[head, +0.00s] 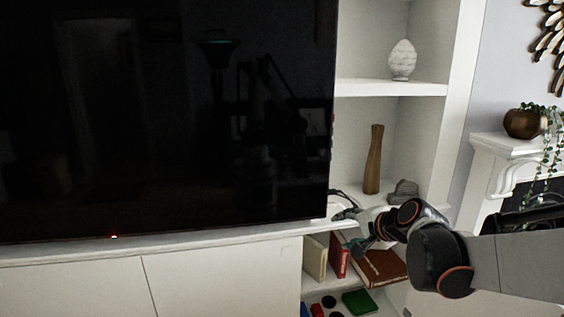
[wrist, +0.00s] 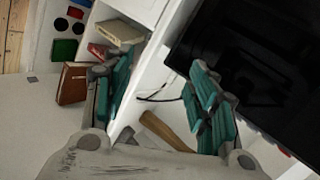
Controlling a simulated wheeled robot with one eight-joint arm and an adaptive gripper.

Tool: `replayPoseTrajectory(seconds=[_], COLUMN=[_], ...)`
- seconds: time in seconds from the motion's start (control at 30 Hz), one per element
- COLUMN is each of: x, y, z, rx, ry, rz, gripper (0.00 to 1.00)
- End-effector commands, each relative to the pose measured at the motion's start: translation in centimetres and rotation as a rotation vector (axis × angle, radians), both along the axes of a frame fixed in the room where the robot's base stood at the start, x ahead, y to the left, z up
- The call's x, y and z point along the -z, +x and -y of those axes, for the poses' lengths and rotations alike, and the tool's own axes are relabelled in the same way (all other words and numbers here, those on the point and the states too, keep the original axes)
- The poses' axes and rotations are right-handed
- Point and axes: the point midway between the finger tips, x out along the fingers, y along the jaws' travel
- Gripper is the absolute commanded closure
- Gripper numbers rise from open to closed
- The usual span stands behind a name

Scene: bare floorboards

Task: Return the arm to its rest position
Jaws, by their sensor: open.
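My gripper (wrist: 158,95) is open in the wrist view, with its two teal-padded fingers spread apart and nothing seen between the pads. Behind the gap are a white ledge, a dark cable and a brown wooden vase (wrist: 165,131). In the head view my arm reaches in from the right edge. My gripper (head: 350,228) is at the front of the shelving, just right of the screen's lower right corner. It partly covers the books below, and its fingertips are small and hard to make out there.
A large black screen (head: 165,110) stands left of my gripper. The wooden vase (head: 374,160) and a grey object (head: 403,192) stand on the shelf behind. A white ornament (head: 402,60) is above. Books (head: 384,268) lie below. A mantel with a potted plant (head: 525,123) is at right.

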Motion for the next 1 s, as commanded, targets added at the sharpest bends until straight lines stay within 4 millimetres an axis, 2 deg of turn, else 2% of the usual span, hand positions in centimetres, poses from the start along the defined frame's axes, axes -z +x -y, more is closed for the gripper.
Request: replayPoseTrajectory(seconds=[0.03, 0.33, 0.7, 0.83, 1.0], x=[-0.4, -1.2, 0.6, 1.6, 2.3], y=[-1.9, -11.7, -23.4, -26.4, -28.4], z=[-0.3, -0.5, 1.0, 1.8, 2.5], rx=[-0.032, -0.229, -0.486, -0.560, -0.615], ry=[-0.056, -0.401, -0.806, -0.916, -0.996], rz=[-0.001, -0.012, -0.044, -0.058, -0.070], gripper=[0.47, 0.47, 0.47, 0.47, 0.47])
